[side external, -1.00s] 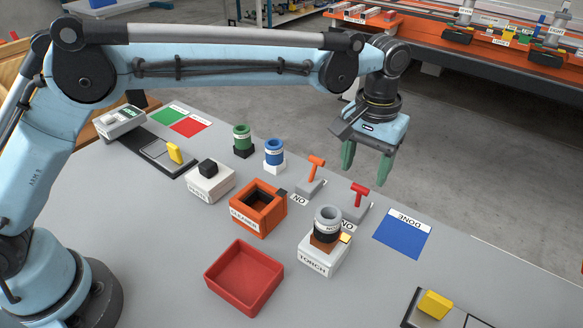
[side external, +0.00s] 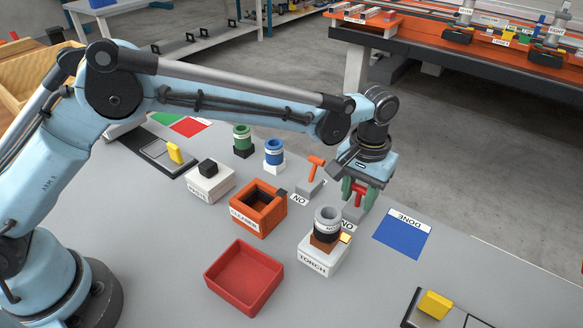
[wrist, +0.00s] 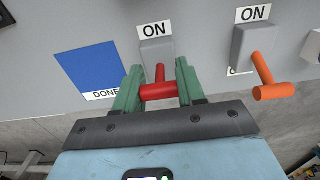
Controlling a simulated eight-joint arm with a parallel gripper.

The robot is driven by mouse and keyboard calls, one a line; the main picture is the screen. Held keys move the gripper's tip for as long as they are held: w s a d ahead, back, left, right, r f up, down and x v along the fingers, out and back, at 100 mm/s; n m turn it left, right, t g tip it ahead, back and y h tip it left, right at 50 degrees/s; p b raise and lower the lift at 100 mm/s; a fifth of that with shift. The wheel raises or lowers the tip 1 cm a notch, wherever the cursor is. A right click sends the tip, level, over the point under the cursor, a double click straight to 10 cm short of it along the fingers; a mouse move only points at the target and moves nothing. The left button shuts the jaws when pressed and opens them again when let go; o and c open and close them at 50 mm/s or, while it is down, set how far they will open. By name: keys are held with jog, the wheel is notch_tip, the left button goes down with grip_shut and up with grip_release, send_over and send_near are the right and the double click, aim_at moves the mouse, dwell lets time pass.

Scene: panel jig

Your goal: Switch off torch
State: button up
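The torch unit is a white box labelled TORCH (side external: 313,263) with a dark and grey cylinder on a brown block on top. Behind it stands a red T-handled lever (side external: 359,193) on a grey base beside an ON label. In the wrist view, the red lever's crossbar (wrist: 158,91) lies between my green fingers, and its grey base (wrist: 157,52) shows under an ON label. My gripper (side external: 359,193) points down at this lever. In the wrist view my gripper (wrist: 160,85) appears shut on the crossbar, with no clear gap at either end.
A second lever with an orange handle (side external: 316,165) stands just left of the red one. An orange CLEANER box (side external: 240,220), a red tray (side external: 225,288) and green and blue cylinders stand nearby. A blue DONE patch (side external: 401,238) lies right of the red lever.

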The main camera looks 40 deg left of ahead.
jog(key=c, duration=0.6)
jog(key=shift+o, duration=0.2)
jog(key=shift+w+g, duration=0.35)
jog(key=shift+g, duration=0.35)
jog(key=o, duration=1)
jog(key=shift+o, duration=0.2)
notch_tip(320, 180, up, 12)
jog(key=w, duration=0.1)
jog(key=shift+w, duration=0.25)
